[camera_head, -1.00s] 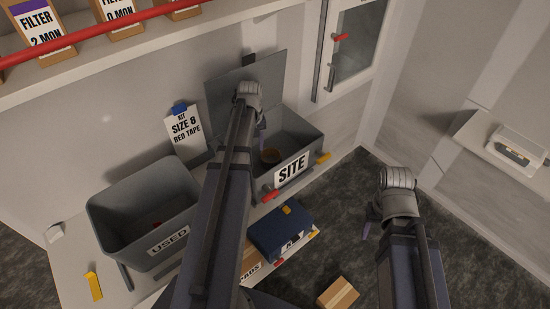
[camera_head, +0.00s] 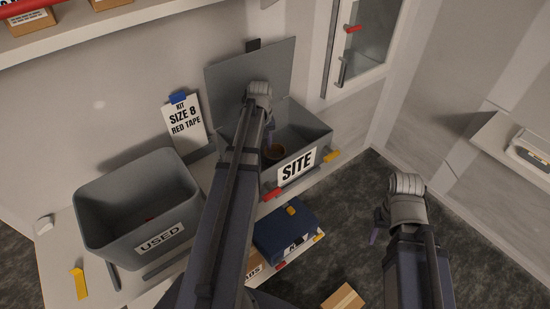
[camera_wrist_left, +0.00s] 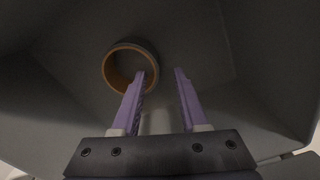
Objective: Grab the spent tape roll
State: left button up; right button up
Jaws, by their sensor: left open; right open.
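The tape roll (camera_wrist_left: 107,70), a ring with a tan inner face and dark outside, lies on the floor of the grey bin marked SITE (camera_head: 325,143). My left gripper (camera_wrist_left: 160,72) is open inside the bin. In the wrist view its left purple fingertip overlaps the roll's right edge, and the right fingertip is clear of it. I cannot tell whether they touch. My right gripper (camera_head: 375,236) is open and empty, away from the bench over the dark floor.
The SITE bin's raised lid (camera_head: 225,80) stands behind it. A grey bin marked USED (camera_head: 95,228) is at left, with a small red thing inside. A card reading SIZE 8 RED TAPE (camera_head: 184,122) leans on the wall. A blue case (camera_head: 284,232) sits in front of the SITE bin.

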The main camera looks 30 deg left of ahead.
pick_arm(q)
jog(key=shift+w+d+f+b, duration=0.1)
jog(key=shift+f+b, duration=1.2)
jog(key=shift+b, duration=0.05)
jog(key=shift+w+d+f+b, duration=0.1)
jog(key=shift+f+b, duration=1.2)
jog(key=shift+r, duration=0.1)
jog(key=shift+s, duration=0.1)
jog(key=shift+c, duration=0.3)
grip_shut()
